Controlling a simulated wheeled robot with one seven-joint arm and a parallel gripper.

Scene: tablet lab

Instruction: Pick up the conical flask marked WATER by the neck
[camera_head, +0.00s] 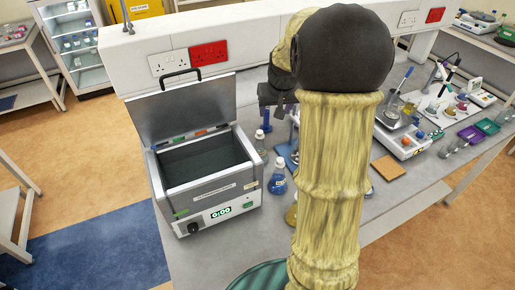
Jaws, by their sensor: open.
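A conical flask with blue liquid and a pale label (277,180) stands on the bench, just right of the open grey bath. Its label is too small to read. A flask with yellow liquid (291,215) is mostly hidden behind my arm, so I cannot tell which flask is marked WATER. My gripper (279,106) shows as a dark part left of my sleeved arm, beyond and above the blue flask. It is open; its fingertips are partly hidden, and I see nothing held. It is apart from the blue flask.
The bath (205,170) has its lid raised and stands close left of the flask. A clear bottle (259,142) and a blue cylinder (266,118) stand behind. An orange-brown mat (387,168) lies right of my arm.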

